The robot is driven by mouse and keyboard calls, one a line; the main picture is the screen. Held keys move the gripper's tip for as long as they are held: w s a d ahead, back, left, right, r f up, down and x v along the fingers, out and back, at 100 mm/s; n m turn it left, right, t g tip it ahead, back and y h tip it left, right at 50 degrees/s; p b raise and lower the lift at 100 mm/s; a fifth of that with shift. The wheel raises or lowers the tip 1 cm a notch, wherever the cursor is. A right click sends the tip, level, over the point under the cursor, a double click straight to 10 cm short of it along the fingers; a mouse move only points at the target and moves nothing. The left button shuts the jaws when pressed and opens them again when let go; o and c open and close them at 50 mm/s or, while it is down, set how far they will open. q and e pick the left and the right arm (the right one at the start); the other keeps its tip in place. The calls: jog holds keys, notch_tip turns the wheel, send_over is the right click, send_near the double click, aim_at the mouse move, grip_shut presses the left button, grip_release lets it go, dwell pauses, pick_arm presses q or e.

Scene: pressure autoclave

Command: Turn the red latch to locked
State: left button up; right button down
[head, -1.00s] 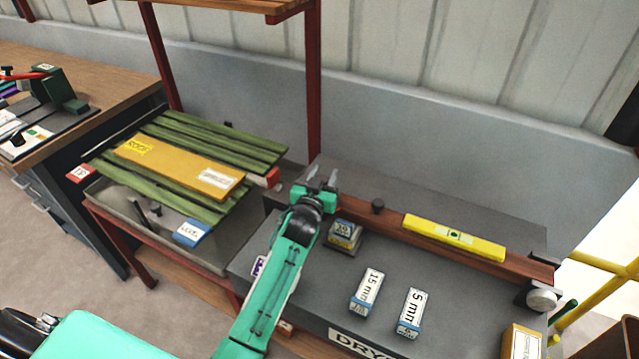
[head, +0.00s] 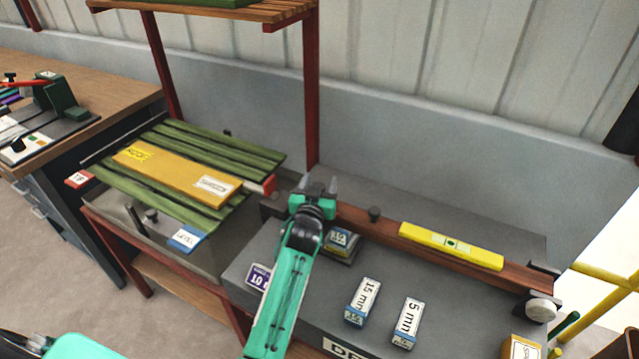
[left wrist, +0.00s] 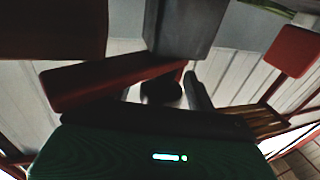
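A small red block (head: 268,186) sits at the right end of the green slatted rack, left of my left gripper (head: 319,184); I cannot tell whether it is the red latch. My left gripper is open, its two fingertips apart and pointing up and away, over the left end of the brown rail. Nothing shows clearly held in it. In the left wrist view, a dark red bar (left wrist: 110,82) slants across by the fingers and a red block (left wrist: 291,51) is at upper right. A dark round part shows between the fingers.
A yellow level (head: 452,245) lies along the brown rail (head: 376,228). A dark knob (head: 375,214) stands beside the rail. Labelled blocks (head: 362,301) stand on the grey bench top. The green rack (head: 220,145) carries a yellow board (head: 175,175).

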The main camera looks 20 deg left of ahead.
pick_arm(q)
jog(key=shift+s, duration=0.4)
jog(key=s+d+b, duration=0.1)
jog(key=s, duration=1)
jog(key=shift+d, duration=0.25)
pick_arm(e)
jog(key=shift+w+d+f, duration=0.1)
jog(key=shift+w+f, duration=0.05)
jog(key=shift+w, duration=0.55)
